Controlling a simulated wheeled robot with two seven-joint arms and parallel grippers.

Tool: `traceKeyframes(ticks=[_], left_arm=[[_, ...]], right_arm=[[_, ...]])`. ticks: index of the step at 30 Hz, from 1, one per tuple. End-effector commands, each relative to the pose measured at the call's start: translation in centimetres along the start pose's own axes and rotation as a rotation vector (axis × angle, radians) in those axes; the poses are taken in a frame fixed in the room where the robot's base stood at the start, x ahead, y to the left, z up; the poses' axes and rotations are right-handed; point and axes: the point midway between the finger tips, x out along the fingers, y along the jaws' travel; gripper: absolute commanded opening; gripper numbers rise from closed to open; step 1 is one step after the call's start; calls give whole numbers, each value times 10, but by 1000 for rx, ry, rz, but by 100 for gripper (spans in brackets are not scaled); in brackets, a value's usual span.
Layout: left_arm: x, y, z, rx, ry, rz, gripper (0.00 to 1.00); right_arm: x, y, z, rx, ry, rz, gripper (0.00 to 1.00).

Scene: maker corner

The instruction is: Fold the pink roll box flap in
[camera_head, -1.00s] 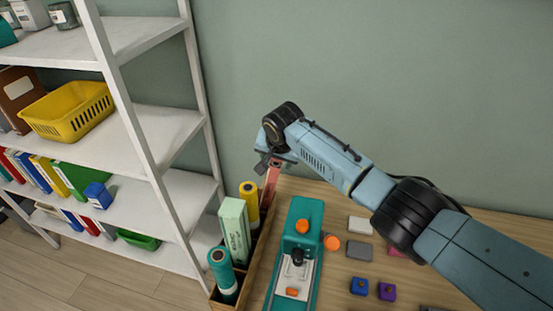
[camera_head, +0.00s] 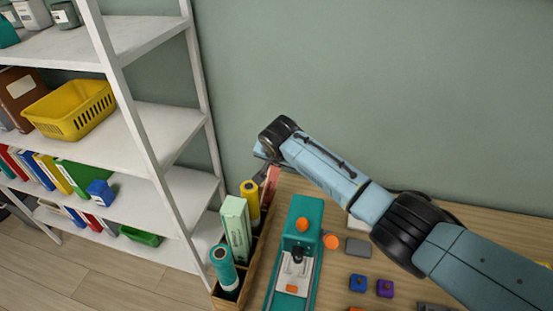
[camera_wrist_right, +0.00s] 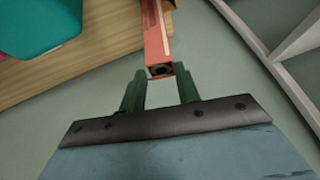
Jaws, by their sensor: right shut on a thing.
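The pink roll box (camera_head: 271,184) stands at the far end of the wooden organizer (camera_head: 257,256), near the wall. In the right wrist view the pink box (camera_wrist_right: 156,35) runs up from between the fingertips, with a dark opening in its near end. My right gripper (camera_wrist_right: 160,78) has its two green fingers on either side of that end and is shut on the box. In the head view the right gripper (camera_head: 262,172) is at the box's top, mostly hidden behind its own wrist. I cannot make out the flap clearly. My left gripper is not in view.
A yellow roll (camera_head: 250,203), a pale green box (camera_head: 236,228) and a teal roll (camera_head: 224,268) share the organizer. A teal tool (camera_head: 305,215) lies beside it, with small coloured blocks to the right. A white shelf (camera_head: 172,125) stands at left.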

Motion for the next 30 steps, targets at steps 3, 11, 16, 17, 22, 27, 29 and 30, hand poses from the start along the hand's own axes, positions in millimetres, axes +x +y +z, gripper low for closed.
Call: traceKeyframes(ticks=[3, 11, 16, 17, 22, 27, 29, 30], left_arm=[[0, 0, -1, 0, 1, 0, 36], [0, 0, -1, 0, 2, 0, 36], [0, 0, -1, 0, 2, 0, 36], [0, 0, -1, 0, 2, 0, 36], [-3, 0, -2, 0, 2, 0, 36], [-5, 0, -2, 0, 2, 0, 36], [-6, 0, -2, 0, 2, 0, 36], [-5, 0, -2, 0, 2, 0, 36]], right_arm=[[0, 1, 0, 0, -1, 1, 41], [0, 0, 0, 0, -1, 1, 55], [-2, 0, 0, 0, -1, 0, 55], [-3, 0, 0, 0, -1, -1, 55], [-17, 0, 0, 0, -1, -2, 55], [-44, 0, 0, 0, -1, -3, 55], [-54, 0, 0, 0, -1, -3, 55], [-61, -1, 0, 0, 0, -4, 55]])
